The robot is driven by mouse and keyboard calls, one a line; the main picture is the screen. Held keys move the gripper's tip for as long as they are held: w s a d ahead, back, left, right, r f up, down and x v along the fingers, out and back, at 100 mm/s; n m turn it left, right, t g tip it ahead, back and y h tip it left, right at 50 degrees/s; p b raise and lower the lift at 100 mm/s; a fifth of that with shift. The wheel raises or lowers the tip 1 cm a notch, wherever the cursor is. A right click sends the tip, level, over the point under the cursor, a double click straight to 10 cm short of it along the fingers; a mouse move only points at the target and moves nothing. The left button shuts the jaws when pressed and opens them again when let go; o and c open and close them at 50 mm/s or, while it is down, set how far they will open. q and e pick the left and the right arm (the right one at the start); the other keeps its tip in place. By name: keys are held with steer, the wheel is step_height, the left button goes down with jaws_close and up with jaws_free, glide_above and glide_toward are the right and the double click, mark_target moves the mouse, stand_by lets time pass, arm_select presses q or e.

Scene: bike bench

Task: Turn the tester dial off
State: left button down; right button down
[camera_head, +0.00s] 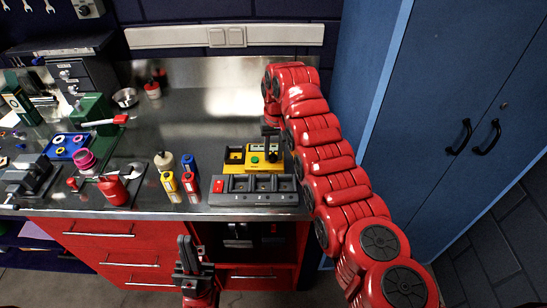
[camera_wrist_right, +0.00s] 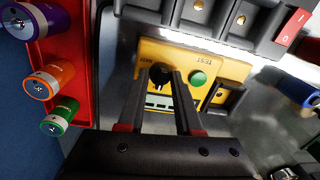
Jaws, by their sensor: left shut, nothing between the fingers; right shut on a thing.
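The tester (camera_head: 236,156) is a yellow box with a green button (camera_head: 254,160), on the bench behind the grey charger. It also shows in the right wrist view (camera_wrist_right: 228,68), with its black dial (camera_wrist_right: 159,73) and a small display window. My right gripper (camera_head: 270,143) reaches down at the tester from behind. In the right wrist view its two dark fingers (camera_wrist_right: 165,80) are closed around the dial, partly covering it and the display. The dial's exact setting cannot be read. My left gripper (camera_head: 187,243) is shut and empty, in front of the bench's front edge.
The grey charger (camera_head: 252,198) with a red switch lies in front of the tester. A red tray (camera_wrist_right: 82,72) with purple, orange and green cells is beside the tester in the right wrist view. A blue cabinet (camera_head: 455,110) stands at right.

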mark_target(274, 156)
steer(key=shift+n, duration=0.3)
steer(key=c, duration=0.6)
jaws_free()
steer(key=shift+r, duration=0.1)
steer(key=shift+r+b, duration=0.45)
steer(key=shift+r, duration=0.05)
step_height(274, 156, up, 5)
steer(key=shift+d+f, duration=0.1)
steer(key=shift+d, duration=0.05)
steer(key=r+p, duration=1.1)
steer(key=shift+w+d+r, duration=0.1)
steer(key=shift+d+r, duration=0.15)
steer(key=shift+d, duration=0.15)
